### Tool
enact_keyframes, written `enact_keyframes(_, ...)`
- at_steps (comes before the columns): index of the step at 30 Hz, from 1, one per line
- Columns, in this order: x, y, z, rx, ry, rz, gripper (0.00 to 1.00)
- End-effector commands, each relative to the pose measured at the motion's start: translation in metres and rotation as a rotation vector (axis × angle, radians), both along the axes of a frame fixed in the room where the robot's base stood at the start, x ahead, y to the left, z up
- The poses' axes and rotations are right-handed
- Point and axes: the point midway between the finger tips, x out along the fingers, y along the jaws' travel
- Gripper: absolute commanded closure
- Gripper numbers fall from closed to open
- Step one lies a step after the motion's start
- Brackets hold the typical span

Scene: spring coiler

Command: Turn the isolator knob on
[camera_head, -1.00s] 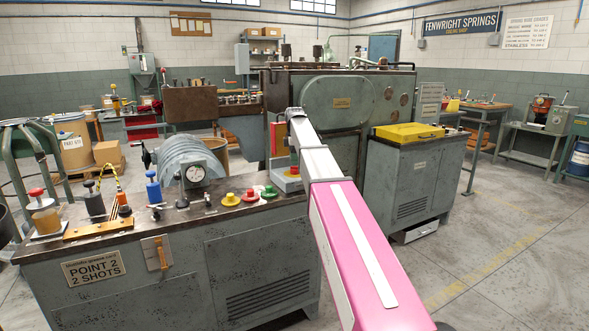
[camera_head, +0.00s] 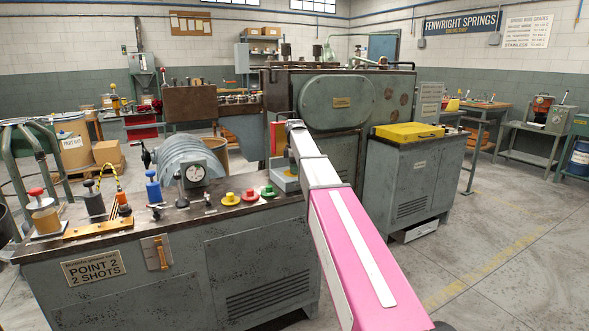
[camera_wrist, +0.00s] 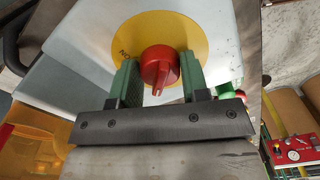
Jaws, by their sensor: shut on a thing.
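The isolator knob (camera_wrist: 160,67) is red and sits on a round yellow plate (camera_wrist: 187,30) in the wrist view. Dark lettering shows at the plate's left edge. My gripper (camera_wrist: 158,78) has its two green fingers on either side of the knob, shut on it. In the head view, part of the grey isolator box (camera_head: 283,184) shows on the bench's right end; my arm hides the knob and my fingers there.
A yellow case (camera_head: 408,131) lies on a cabinet at the right.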

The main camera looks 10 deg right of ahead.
Motion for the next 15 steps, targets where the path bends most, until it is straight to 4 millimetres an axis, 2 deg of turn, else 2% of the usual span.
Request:
enact_keyframes(8, 0.0001, 0.0000, 0.0004, 0.000, 0.000, -0.075, 0.82)
enact_keyframes(15, 0.0001, 0.0000, 0.0005, 0.000, 0.000, -0.250, 0.82)
